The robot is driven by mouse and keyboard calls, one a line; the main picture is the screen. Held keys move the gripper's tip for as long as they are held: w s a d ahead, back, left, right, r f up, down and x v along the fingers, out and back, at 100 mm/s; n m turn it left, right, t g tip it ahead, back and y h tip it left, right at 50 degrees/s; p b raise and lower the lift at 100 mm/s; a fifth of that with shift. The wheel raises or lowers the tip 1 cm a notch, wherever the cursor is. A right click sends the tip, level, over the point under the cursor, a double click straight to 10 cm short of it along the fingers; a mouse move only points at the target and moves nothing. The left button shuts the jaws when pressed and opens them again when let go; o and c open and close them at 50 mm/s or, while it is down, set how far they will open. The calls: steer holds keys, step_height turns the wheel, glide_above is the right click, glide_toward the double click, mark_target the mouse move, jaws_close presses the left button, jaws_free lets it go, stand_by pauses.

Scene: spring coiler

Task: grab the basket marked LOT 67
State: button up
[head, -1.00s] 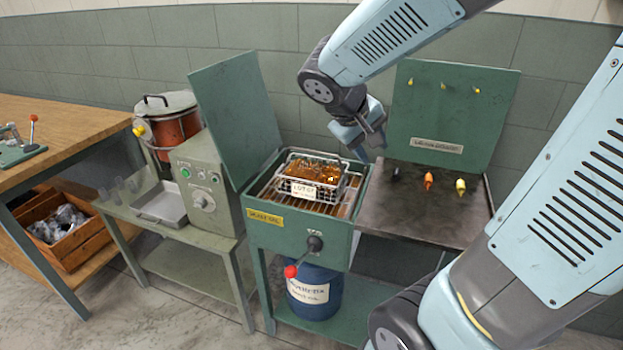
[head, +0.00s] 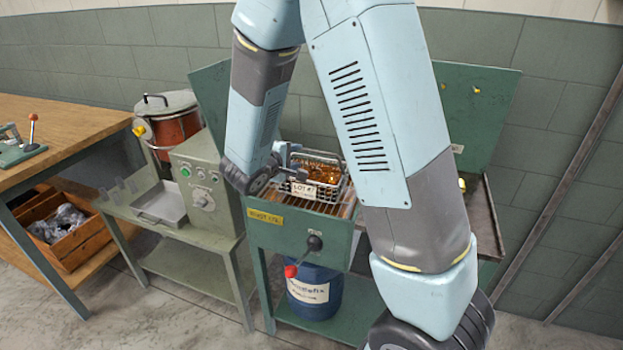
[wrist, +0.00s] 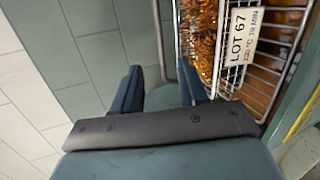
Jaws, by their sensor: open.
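The basket (head: 328,190) is a wire basket of copper-coloured springs, sitting in the green oven box (head: 270,232). In the wrist view the basket (wrist: 262,85) fills the upper right, and its white tag (wrist: 236,48) reads LOT 67. My gripper (wrist: 158,85) is open, with two blue fingers and nothing between them. The right finger is close to the basket's left wire side; I cannot tell if they touch. In the head view my gripper (head: 283,160) is at the basket's left edge, partly hidden by my arm.
The oven's raised green lid (head: 210,90) stands behind and left of the basket. A grey control box (head: 205,190) is to the left. A lever with a red knob (head: 291,271) sticks out in front. A dark side table (head: 480,215) lies right, mostly behind my arm.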

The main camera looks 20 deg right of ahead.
mark_target(312, 152)
steer(key=x, duration=0.8)
steer(key=shift+w+d+f, duration=0.1)
steer(key=shift+w+f, duration=0.05)
steer(key=shift+x, duration=2.65)
steer(key=shift+d, duration=0.15)
jaws_close()
